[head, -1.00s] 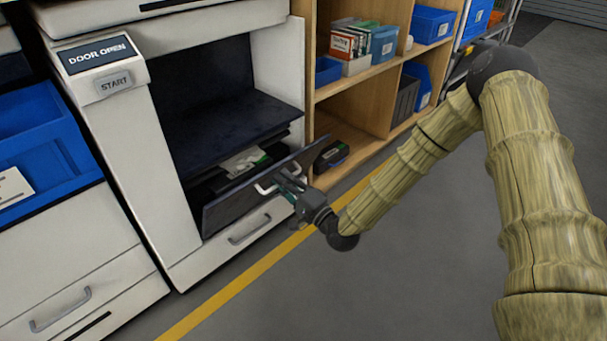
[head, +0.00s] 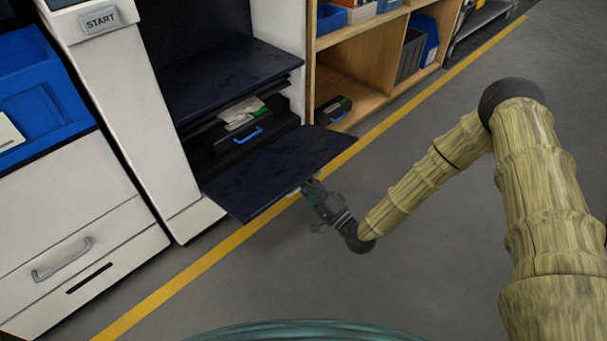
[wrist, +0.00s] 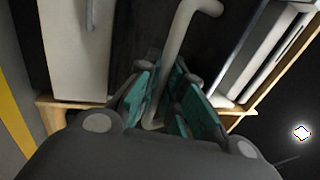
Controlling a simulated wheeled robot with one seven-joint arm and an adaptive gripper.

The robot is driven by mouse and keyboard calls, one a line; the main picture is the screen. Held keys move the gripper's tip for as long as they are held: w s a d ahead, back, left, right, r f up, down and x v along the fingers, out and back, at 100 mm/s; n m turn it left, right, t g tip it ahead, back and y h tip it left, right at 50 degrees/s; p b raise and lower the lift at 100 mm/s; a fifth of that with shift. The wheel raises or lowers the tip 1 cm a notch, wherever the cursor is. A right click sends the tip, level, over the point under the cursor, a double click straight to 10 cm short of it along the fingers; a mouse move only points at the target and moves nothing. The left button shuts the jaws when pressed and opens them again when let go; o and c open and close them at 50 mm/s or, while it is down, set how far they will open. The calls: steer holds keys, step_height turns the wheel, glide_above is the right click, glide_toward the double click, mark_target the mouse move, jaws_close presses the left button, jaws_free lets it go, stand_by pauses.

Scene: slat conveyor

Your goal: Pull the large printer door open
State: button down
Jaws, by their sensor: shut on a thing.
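The large dark printer door (head: 280,168) is swung down and out from the printer front and lies nearly flat in the head view. My gripper (head: 308,188) is at the door's outer edge, its fingertips partly hidden under the door. In the wrist view my gripper (wrist: 163,112) is shut on the pale door handle (wrist: 178,50), which runs up between its teal pads. The printer (head: 150,130) has an open bay, with a black cartridge with a blue handle (head: 248,135) and crumpled paper (head: 243,113) inside it.
A wooden shelf (head: 345,45) with bins stands right of the printer. A dark case (head: 333,110) sits in its lower compartment. A drawer cabinet (head: 75,215) with a blue bin (head: 38,95) is at left. The grey floor (head: 330,280) beyond the yellow line (head: 200,265) is clear.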

steer(key=shift+s+f+t+y+b, duration=0.1)
steer(key=shift+f+t+y+b, duration=0.4)
steer(key=shift+f+b, duration=0.55)
steer(key=shift+f+t+y+b, duration=0.4)
steer(key=shift+f+t+b, duration=0.15)
steer(key=shift+f, duration=0.9)
steer(key=c, duration=1.8)
jaws_free()
steer(key=v, duration=1.2)
